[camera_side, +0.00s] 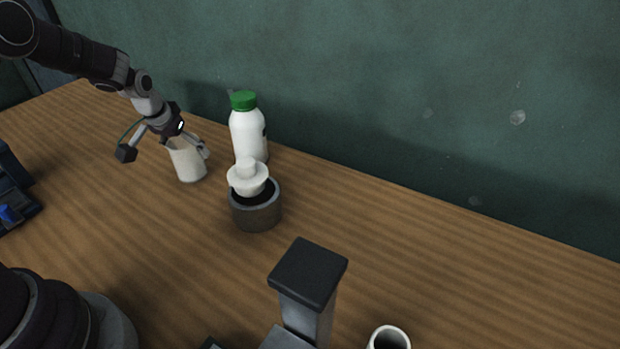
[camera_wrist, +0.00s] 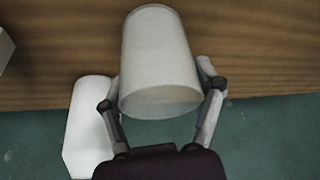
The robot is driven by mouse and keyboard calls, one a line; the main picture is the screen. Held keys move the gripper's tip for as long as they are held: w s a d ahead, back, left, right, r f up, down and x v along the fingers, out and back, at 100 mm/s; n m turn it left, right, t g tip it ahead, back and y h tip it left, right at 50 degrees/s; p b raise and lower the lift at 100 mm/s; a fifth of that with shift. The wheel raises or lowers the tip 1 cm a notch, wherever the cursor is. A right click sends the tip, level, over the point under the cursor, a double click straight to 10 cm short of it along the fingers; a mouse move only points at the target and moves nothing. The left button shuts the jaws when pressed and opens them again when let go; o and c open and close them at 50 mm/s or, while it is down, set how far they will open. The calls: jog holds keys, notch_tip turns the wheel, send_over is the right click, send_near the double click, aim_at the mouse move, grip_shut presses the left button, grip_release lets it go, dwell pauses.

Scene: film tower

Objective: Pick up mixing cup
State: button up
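The mixing cup, a pale off-white tapered cup (camera_side: 188,163), is at the left of the side view, upright and at or very near the wooden table. In the wrist view the cup (camera_wrist: 158,60) fills the middle, with its wide end nearest me. My gripper (camera_side: 187,146) comes in at an angle from the upper left. Its two fingers (camera_wrist: 160,75) lie against opposite sides of the cup, and it looks shut on it. I cannot tell for certain whether the cup's base is lifted.
A white bottle with a green cap (camera_side: 248,135) stands close to the right of the cup. In front of it is a dark grey round holder (camera_side: 256,213) with a white piece in it. A dark-topped post (camera_side: 308,275) and a white cup (camera_side: 389,338) are nearer. The table's right side is clear.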

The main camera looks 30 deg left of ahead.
jog(key=c, duration=0.4)
jog(key=shift+o, duration=0.2)
